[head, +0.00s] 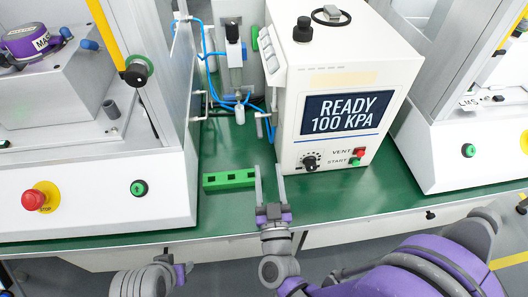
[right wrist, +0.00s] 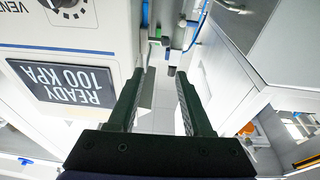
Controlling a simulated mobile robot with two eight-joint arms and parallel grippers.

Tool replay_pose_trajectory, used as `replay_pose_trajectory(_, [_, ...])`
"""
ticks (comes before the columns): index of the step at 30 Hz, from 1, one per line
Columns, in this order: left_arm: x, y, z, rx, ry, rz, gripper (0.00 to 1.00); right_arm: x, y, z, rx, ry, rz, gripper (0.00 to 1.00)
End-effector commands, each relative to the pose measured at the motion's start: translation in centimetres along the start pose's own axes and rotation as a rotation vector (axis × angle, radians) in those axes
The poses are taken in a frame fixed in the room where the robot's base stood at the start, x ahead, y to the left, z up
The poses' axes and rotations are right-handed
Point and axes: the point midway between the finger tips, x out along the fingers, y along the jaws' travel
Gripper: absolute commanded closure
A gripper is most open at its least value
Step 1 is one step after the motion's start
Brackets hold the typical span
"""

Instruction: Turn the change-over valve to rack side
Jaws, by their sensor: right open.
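A grey pneumatic unit (head: 234,52) with a black top and blue tubes stands left of the white tester (head: 345,70). Small fittings with blue tubes (head: 240,112) sit below it; I cannot tell for certain which part is the change-over valve. My right gripper (head: 269,172) is open and empty, in front of the tester's left front corner, its fingers pointing away from me. In the right wrist view its fingers (right wrist: 161,80) are apart, with tubes and fittings (right wrist: 168,45) beyond them.
The tester display (head: 345,112) reads READY 100 KPA, with a black knob (head: 310,162), red VENT and green START buttons below. A green block (head: 229,180) lies on the green bench left of my right gripper. White machines (head: 90,190) flank both sides. A red stop button (head: 34,200) is at left.

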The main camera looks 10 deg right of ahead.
Motion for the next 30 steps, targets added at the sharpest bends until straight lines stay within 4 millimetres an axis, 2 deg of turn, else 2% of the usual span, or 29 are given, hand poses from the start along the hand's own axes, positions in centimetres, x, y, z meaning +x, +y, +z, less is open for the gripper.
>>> replay_pose_trajectory(1, [-1.5, 0.0, -0.6, 0.000, 0.006, 0.000, 0.50, 0.8, 0.1, -1.0, 0.001, -0.051, 0.002, 0.50])
replay_pose_trajectory(6, [-3.1, 0.0, -1.2, 0.000, 0.011, 0.000, 0.50, 2.1, -0.4, -0.9, 0.006, -0.183, -0.021, 0.50])
replay_pose_trajectory(11, [-3.1, 0.0, -1.2, 0.000, 0.011, 0.000, 0.50, 3.3, -0.6, -0.4, 0.007, -0.209, -0.029, 0.50])
replay_pose_trajectory(24, [-3.0, 0.0, -1.1, 0.000, 0.011, 0.000, 0.50, 10.8, -0.8, 1.2, 0.008, -0.207, -0.028, 0.50])
replay_pose_trajectory(30, [-3.0, 0.0, -1.1, 0.000, 0.011, 0.000, 0.50, 12.6, -0.9, 1.6, 0.008, -0.207, -0.028, 0.50])
